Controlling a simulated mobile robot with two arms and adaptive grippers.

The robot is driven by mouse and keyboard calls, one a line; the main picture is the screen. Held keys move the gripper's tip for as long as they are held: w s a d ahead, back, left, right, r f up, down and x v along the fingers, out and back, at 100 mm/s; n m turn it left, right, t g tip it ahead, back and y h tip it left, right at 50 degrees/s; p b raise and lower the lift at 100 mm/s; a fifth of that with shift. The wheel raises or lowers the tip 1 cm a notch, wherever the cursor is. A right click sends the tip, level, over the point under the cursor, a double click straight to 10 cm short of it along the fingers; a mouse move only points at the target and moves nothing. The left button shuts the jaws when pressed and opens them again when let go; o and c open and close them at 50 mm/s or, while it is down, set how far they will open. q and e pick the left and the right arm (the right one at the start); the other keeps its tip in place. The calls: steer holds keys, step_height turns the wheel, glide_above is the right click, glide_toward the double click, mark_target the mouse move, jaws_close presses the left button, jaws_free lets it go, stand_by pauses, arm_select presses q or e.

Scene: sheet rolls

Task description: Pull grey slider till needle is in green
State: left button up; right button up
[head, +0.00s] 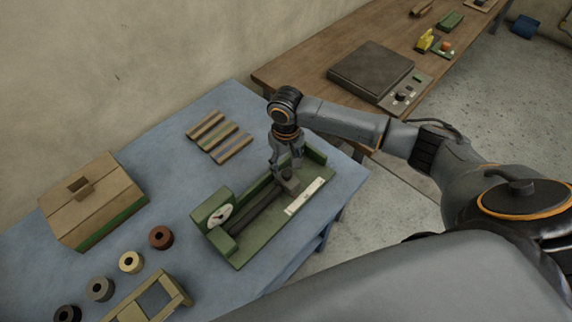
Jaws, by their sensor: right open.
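A green slider device (243,255) sits on the blue table, with a dark rail running along it. The grey slider (291,187) is near the rail's far right end, by the white scale strip (305,196). A round white dial (220,215) stands at the device's left end; its needle and any green zone are too small to read. My right gripper (286,171) points down just above the slider and is open. Whether its fingers touch the slider's knob I cannot tell. My left gripper is not in view.
A cardboard box (95,190), several rolls (131,262), a wooden frame (180,283) and striped strips (219,138) lie on the blue table (170,185). A wooden bench (310,75) with a grey plate device (372,71) stands behind my right arm.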

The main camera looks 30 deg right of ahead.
steer(key=shift+s+f, duration=0.15)
steer(key=shift+f, duration=0.95)
